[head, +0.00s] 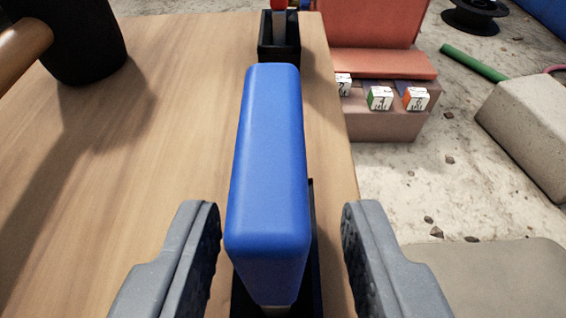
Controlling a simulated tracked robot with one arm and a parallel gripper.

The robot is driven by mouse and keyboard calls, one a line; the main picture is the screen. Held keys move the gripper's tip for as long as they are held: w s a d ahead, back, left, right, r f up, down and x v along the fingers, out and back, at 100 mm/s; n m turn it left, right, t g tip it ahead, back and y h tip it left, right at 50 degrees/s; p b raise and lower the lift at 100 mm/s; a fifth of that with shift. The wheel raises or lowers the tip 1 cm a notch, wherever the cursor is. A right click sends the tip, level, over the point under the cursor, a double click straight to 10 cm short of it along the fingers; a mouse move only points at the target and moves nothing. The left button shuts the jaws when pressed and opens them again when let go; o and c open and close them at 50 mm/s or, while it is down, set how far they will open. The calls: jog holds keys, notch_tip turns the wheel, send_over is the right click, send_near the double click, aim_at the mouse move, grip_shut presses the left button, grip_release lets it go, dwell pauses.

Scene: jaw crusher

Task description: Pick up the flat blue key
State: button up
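The flat blue key (270,170) stands upright in the middle of the head view, with a wide flat blue head. Its lower end meets a dark holder (314,260) on the wooden table, and a bit of pale shaft shows at the bottom edge. My gripper (283,235) is open, one grey finger on each side of the key's near end. A gap shows between the key and each finger; the left gap is smaller. The rest of the holder is hidden behind the key.
On the wooden table (160,150), a black holder (278,50) with a red-topped item stands behind the key. A black cylinder (80,40) with a wooden handle is at left. Right of the table are a reddish block with labelled cubes (380,98) and a grey block (530,125).

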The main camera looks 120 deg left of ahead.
grip_shut()
dwell(0.3)
